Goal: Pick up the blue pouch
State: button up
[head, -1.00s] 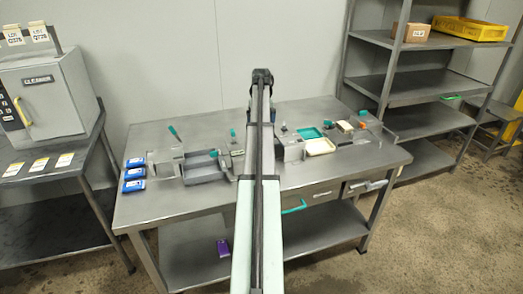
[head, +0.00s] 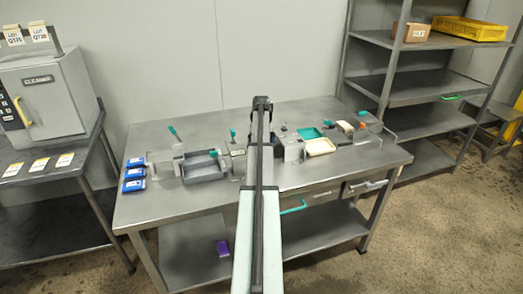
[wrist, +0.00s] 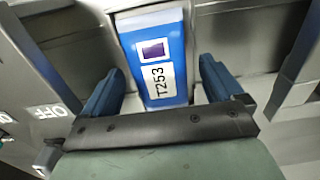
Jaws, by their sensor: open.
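A blue pouch (wrist: 158,48) with a white top band, a small dark purple square and a white label reading T253 shows in the wrist view. My gripper (wrist: 163,68) is open, with one dark blue finger on each side of the pouch in the picture. A gap shows between the pouch and each finger. The depth between fingers and pouch is hard to judge. In the head view my arm hides the gripper and this pouch.
A purple item (head: 222,247) lies on the lower shelf. The table's front left is clear.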

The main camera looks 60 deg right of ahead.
jog(key=shift+f, duration=0.1)
jog(key=shift+c, duration=0.3)
jog(key=c, duration=1.1)
jog(key=shift+c, duration=0.2)
